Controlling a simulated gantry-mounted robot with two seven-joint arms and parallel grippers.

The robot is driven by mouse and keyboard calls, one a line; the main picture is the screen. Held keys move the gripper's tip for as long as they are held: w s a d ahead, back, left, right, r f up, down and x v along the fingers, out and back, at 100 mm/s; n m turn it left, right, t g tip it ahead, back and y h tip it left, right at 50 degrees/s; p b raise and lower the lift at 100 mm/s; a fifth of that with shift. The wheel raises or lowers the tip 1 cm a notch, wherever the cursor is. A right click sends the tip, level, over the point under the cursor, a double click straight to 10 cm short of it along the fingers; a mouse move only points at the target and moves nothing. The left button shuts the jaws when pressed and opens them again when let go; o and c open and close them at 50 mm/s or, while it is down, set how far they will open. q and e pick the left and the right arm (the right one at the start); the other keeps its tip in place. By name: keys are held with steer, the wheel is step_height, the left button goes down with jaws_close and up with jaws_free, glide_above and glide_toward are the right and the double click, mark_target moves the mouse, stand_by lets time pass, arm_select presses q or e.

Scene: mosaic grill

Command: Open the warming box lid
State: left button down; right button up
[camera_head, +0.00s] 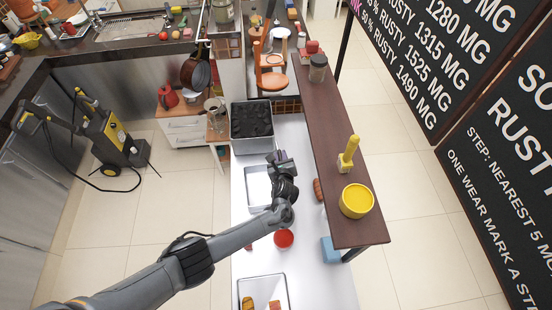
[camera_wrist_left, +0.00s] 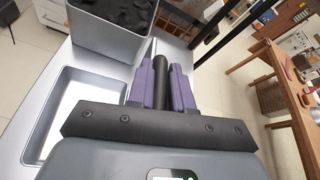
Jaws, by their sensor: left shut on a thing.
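My left gripper (camera_head: 277,158) is over the white counter, beside the dark-filled metal box. In the left wrist view its purple fingers (camera_wrist_left: 162,84) are shut on a dark round bar (camera_wrist_left: 159,70), which looks like a handle. What the bar joins to is hidden behind the gripper, so I cannot tell how the warming box lid lies. A shallow rectangular metal basin (camera_head: 248,188) sits left of the gripper; it also shows in the left wrist view (camera_wrist_left: 38,148). My right gripper is not in view.
The metal box of dark lumps (camera_head: 235,134) stands just beyond the gripper. A brown raised shelf (camera_head: 333,150) runs along the right, bearing a yellow tub (camera_head: 356,201). A red bowl (camera_head: 284,239), blue block (camera_head: 330,250) and tray (camera_head: 240,290) sit on the counter nearer me.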

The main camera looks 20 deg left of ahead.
arm_select(q)
steer(key=shift+w+d, duration=0.1)
steer(key=shift+d, duration=0.15)
steer(key=c, duration=1.1)
jaws_free()
steer(key=shift+s+d+r, duration=0.15)
steer(key=shift+s+d, duration=0.05)
steer(key=shift+s, duration=0.15)
steer(key=p+v, duration=0.2)
steer(key=v, duration=0.8)
steer(key=shift+p, duration=0.3)
